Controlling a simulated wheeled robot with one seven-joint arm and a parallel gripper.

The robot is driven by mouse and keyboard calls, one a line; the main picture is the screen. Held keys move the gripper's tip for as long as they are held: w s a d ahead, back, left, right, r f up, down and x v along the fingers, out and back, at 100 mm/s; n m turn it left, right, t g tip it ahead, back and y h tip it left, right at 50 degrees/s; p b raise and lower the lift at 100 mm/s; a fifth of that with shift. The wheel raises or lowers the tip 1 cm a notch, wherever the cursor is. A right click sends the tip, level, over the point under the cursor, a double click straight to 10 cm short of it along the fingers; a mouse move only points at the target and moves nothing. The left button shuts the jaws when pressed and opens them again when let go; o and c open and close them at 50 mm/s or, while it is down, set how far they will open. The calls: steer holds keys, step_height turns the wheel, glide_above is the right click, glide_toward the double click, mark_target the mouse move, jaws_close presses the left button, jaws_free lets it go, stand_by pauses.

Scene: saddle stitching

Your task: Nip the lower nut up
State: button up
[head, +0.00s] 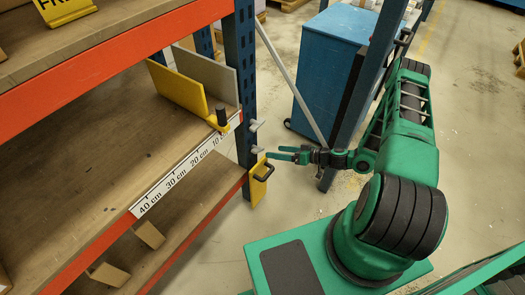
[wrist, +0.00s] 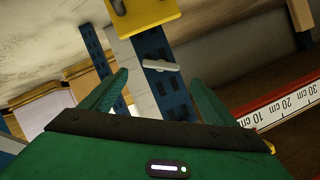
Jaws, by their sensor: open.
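Two grey wing-like nuts stick out from the blue rack post. The upper nut (head: 254,125) is just above the lower nut (head: 257,149), near the shelf's front corner. My gripper (head: 275,154) is open and empty, to the right of the lower nut, its fingers pointing at the post. In the wrist view one pale nut (wrist: 160,66) shows between the spread fingertips (wrist: 159,77), apart from both; it looks like the lower one. The other nut is not visible there. A yellow plate with a dark handle (head: 260,182) hangs just below the lower nut.
The shelf's orange edge carries a centimetre scale (head: 180,172). A yellow divider (head: 179,88) and a grey panel (head: 206,72) stand on that shelf. A blue cabinet (head: 335,58) and a slanted grey brace (head: 287,72) are behind my arm.

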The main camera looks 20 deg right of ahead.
mark_target(261, 150)
steer(key=x, duration=0.8)
steer(key=shift+w+a+f, duration=0.25)
steer(key=c, duration=1.1)
steer(key=shift+o, duration=0.2)
steer(key=shift+d, duration=0.2)
